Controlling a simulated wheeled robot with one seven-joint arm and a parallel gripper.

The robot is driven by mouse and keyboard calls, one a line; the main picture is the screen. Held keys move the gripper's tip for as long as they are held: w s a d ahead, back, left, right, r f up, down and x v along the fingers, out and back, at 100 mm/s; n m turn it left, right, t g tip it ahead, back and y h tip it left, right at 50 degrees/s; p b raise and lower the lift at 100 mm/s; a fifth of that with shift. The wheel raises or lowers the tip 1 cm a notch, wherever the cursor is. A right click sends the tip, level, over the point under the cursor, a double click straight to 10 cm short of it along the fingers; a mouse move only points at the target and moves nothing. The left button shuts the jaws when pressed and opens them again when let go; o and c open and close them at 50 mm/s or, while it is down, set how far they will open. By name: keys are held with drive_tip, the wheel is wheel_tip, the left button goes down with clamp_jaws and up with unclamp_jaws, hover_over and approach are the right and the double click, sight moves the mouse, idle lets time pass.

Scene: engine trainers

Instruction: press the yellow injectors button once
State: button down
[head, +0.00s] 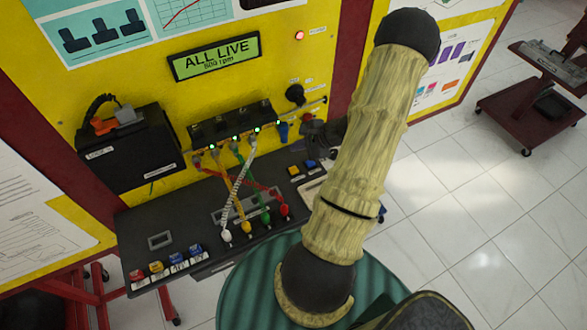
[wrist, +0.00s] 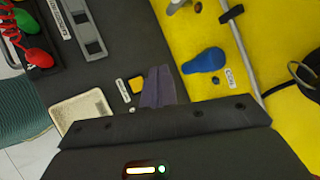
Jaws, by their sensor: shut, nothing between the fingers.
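Two yellow buttons show on the dark console. One yellow button (head: 294,170) sits at the console's right end beside a blue button (head: 310,163); it also shows in the wrist view (wrist: 136,84), with a small label that I cannot read. Another yellow button (head: 156,267) is in the row at the front left, with a label too small to read. My gripper (wrist: 158,86) is shut and empty. Its fingertips are just right of the right-end yellow button in the wrist view; I cannot tell whether they touch the console. In the head view my gripper (head: 322,137) is partly behind my arm.
The display (head: 214,56) reads "ALL LIVE" and "800 rpm". A red lamp (head: 299,35) is lit. Several coloured leads (head: 239,190) cross the console's middle. A blue knob-like part (wrist: 205,61) sits on the yellow panel near my gripper. A pale tray (wrist: 90,112) lies near the fingers.

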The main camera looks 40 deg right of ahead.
drive_tip(key=b, duration=0.5)
hover_over(297, 170)
wheel_tip(297, 170, down, 8)
drive_tip(key=shift+r, duration=0.1)
drive_tip(key=shift+s+f+b, duration=0.1)
drive_tip(key=shift+f+b, duration=0.4)
drive_tip(key=shift+b, duration=0.3)
drive_tip(key=shift+a+f+b, duration=0.1)
drive_tip(key=shift+f+b, duration=0.75)
drive_tip(key=shift+b, duration=0.5)
idle(1.9)
drive_tip(key=shift+r, duration=0.1)
drive_tip(key=shift+r+p, duration=0.35)
drive_tip(key=shift+r, duration=0.45)
drive_tip(key=shift+r+p, duration=1.4)
drive_tip(key=shift+r, duration=1.1)
